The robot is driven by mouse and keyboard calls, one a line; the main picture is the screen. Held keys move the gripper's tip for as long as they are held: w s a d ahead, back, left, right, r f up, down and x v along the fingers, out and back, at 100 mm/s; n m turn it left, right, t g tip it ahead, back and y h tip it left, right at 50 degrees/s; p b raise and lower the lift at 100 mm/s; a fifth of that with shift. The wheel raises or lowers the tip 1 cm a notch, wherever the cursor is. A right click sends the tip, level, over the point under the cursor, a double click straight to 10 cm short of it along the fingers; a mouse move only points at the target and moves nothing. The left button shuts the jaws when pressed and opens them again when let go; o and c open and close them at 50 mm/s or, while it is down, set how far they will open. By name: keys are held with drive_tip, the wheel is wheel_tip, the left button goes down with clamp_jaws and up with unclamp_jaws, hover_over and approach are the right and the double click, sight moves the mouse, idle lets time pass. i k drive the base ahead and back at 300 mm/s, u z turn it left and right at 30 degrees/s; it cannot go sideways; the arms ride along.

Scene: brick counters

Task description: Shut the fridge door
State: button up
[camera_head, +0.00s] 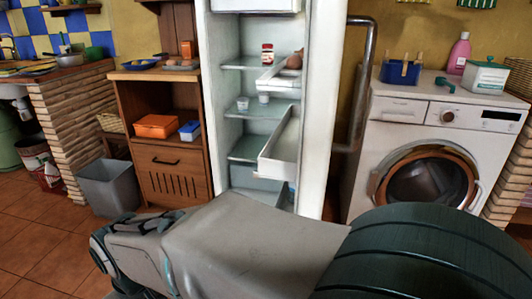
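The fridge (226,60) stands open in the middle of the head view. Its door (318,110) is swung out toward me and shows nearly edge-on as a tall white panel, with a grey metal handle (368,90) on its right side. Door shelves (284,143) stick out to the left from the door's inner face, and one holds brownish round things. Inside the fridge are glass shelves with a red-and-white jar (267,54) and small cups. My grey and dark arm crosses the bottom of the view, in front of the fridge's base. I make out no gripper fingers.
A washing machine (382,150) stands right of the door, with a blue basket (401,72) and bottles on top. A wooden cabinet (175,178) and a grey bin (107,185) stand left of the fridge. Tiled floor (40,240) is clear at lower left.

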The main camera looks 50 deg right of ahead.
sight(299, 150)
drive_tip(key=k, duration=0.9)
drive_tip(key=z, duration=1.65)
drive_tip(key=k, duration=1)
drive_tip(key=z, duration=0.85)
drive_tip(key=i, duration=0.85)
drive_tip(key=u, duration=0.6)
drive_tip(key=i, duration=0.55)
drive_tip(key=u, duration=0.4)
